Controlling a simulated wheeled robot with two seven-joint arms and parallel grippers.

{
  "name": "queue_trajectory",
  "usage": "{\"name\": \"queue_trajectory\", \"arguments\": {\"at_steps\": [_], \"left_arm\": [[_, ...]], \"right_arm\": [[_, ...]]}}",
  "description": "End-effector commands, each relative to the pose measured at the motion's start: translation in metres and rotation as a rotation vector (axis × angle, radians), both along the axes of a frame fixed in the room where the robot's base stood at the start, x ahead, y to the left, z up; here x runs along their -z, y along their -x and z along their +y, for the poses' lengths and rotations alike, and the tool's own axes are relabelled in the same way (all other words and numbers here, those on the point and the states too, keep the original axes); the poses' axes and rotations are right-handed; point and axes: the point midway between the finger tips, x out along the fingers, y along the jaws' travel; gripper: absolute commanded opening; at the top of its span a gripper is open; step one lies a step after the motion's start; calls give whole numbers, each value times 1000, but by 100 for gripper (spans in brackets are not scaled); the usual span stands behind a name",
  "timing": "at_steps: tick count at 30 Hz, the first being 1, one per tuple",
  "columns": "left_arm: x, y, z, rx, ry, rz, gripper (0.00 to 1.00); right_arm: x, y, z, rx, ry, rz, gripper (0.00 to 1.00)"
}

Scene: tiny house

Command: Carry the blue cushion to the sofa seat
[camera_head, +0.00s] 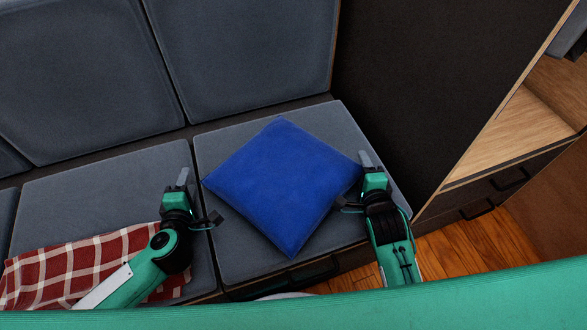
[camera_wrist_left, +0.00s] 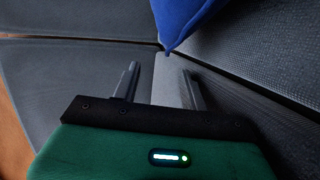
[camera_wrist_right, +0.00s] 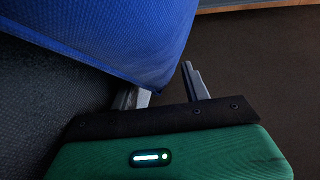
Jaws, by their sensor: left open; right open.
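The blue cushion (camera_head: 282,185) lies on the right-hand grey sofa seat (camera_head: 232,245), turned so its corners point front, back and sides. My left gripper (camera_head: 183,178) is open and empty, to the left of the cushion's left corner and apart from it; a blue corner (camera_wrist_left: 178,25) shows beyond its fingers (camera_wrist_left: 160,82). My right gripper (camera_head: 368,160) is open beside the cushion's right corner. In the right wrist view the blue cushion (camera_wrist_right: 130,35) hangs close over one finger of the gripper (camera_wrist_right: 168,82); I cannot tell whether they touch.
A red and white checked cloth (camera_head: 70,270) lies on the left seat (camera_head: 100,190), under my left arm. Grey backrest cushions (camera_head: 240,50) stand behind. A dark panel (camera_head: 420,80) rises at the right of the sofa, with a wooden cabinet (camera_head: 515,135) beyond it.

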Motion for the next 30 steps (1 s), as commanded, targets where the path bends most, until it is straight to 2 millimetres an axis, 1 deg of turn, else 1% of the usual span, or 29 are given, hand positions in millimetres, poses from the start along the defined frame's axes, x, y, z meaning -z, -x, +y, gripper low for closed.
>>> {"name": "queue_trajectory", "arguments": {"at_steps": [1,9,15,18,23,26,30], "left_arm": [[-1,9,0,1,0,3,44],[-15,62,0,2,0,3,44],[-22,91,0,1,0,3,44],[-25,99,0,1,1,2,44],[-27,105,0,0,0,0,44],[-27,105,0,0,0,0,44],[-27,105,0,0,0,0,44]], "right_arm": [[0,0,0,0,0,0,47],[0,0,0,0,0,0,47],[0,0,0,0,0,0,47],[0,0,0,0,0,0,47],[0,3,0,0,0,1,47],[-2,10,0,0,-1,2,47],[-7,31,0,0,-2,3,47]]}}
